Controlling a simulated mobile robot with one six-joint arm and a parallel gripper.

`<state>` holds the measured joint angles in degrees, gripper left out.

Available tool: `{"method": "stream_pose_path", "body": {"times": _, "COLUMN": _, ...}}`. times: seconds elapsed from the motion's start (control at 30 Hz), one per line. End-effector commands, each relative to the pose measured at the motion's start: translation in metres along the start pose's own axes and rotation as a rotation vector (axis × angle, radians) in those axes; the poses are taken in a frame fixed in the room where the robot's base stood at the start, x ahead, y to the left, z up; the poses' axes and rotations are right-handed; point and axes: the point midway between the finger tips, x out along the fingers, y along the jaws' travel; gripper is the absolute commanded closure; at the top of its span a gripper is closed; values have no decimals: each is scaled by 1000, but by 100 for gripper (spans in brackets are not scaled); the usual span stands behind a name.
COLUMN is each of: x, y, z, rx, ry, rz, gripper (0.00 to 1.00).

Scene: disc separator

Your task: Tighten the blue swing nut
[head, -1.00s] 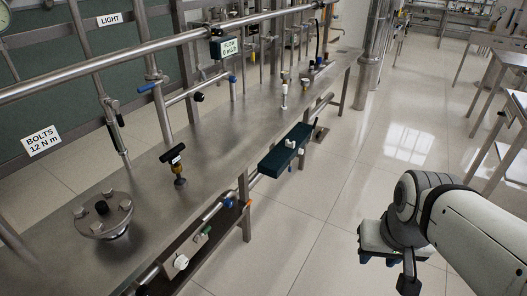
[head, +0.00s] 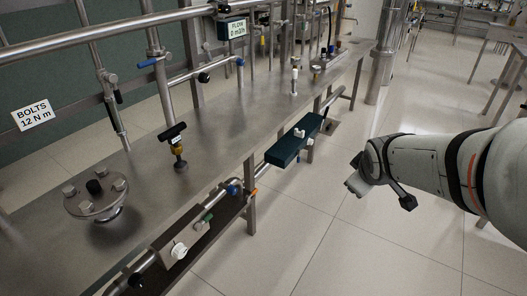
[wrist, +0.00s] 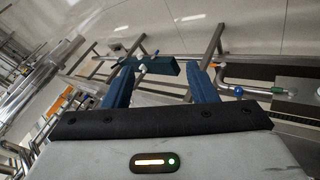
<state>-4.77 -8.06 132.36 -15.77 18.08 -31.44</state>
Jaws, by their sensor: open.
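A small blue part (head: 232,188) sits on the pipe along the low shelf, beside an orange piece; I cannot tell for sure that it is the swing nut. In the wrist view a blue part (wrist: 238,91) shows on a pipe to the right of the fingers. My gripper (wrist: 163,74) is open and empty, its two blue fingers spread apart. In the head view my gripper (head: 353,183) hangs over the floor, right of the bench and apart from it. Its fingers are hard to make out there.
A dark teal box (head: 292,142) with white knobs juts out from the bench's front edge. The steel bench (head: 235,125) carries a bolted flange (head: 96,197) and a black-handled valve (head: 174,134). The floor (head: 335,235) right of the bench is clear.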

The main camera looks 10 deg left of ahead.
Motion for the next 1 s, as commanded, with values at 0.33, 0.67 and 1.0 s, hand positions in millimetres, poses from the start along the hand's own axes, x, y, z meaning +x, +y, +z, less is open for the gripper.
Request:
{"method": "stream_pose_path", "body": {"times": 0.33, "x": 216, "y": -68, "z": -148, "rx": -1112, "ry": 553, "rz": 379, "gripper": 48}}
{"method": "stream_pose_path", "body": {"times": 0.67, "x": 313, "y": -222, "z": -210, "rx": -1720, "ry": 1087, "rz": 890, "gripper": 48}}
{"method": "stream_pose_path", "body": {"times": 1.0, "x": 325, "y": -268, "z": -224, "rx": -1801, "ry": 1235, "rz": 1082, "gripper": 48}}
